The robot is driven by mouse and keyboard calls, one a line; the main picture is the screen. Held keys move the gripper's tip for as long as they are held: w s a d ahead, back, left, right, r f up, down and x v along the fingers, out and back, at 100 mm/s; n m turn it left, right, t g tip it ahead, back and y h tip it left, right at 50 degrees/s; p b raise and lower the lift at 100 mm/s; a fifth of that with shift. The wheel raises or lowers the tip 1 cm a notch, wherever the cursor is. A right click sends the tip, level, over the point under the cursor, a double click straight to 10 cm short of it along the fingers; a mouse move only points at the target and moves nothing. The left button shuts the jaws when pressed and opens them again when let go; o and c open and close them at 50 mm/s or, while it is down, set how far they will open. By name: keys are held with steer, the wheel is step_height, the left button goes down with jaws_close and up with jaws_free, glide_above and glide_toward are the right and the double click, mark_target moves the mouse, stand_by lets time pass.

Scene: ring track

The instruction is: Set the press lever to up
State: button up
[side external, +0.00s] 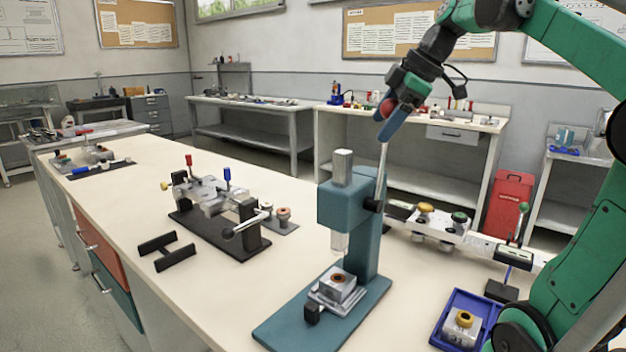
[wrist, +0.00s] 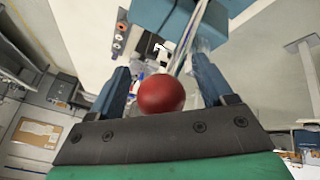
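The teal press (side external: 368,235) stands on the bench at front centre. Its lever (side external: 382,165) is a thin metal rod from a dark pivot on the press's right side. The rod points up, close to vertical with a slight lean, and ends in a red ball knob (side external: 387,107). My gripper (side external: 392,122) is at the top of the lever. In the wrist view the red knob (wrist: 161,94) sits between my two blue fingers (wrist: 161,72), with a small gap on each side. The gripper looks open around the knob, not clamped on it.
A metal block with a ring (side external: 338,285) sits on the press base. A black fixture with clamps (side external: 220,210) stands to the left. A rail with knobs (side external: 440,222) and a blue tray (side external: 468,318) are to the right. The bench's left front is mostly clear.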

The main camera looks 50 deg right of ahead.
steer(key=shift+v, duration=2.75)
steer(key=w+a+f+m+t+y, duration=0.1)
steer(key=w+a+f+m, duration=0.1)
steer(key=w+a+f, duration=0.3)
steer(key=w+a+f+m+t, duration=0.1)
steer(key=w+a+f+m, duration=0.1)
steer(key=a+f, duration=0.45)
steer(key=s+a+f+m, duration=0.2)
steer(key=f, duration=0.3)
steer(key=s+a+f+m+g+h, duration=0.1)
steer(key=s+a+f, duration=0.1)
steer(key=f, duration=0.4)
steer(key=shift+a+f+m+h, duration=0.3)
steer(key=shift+a+m, duration=0.1)
steer(key=shift+a, duration=0.35)
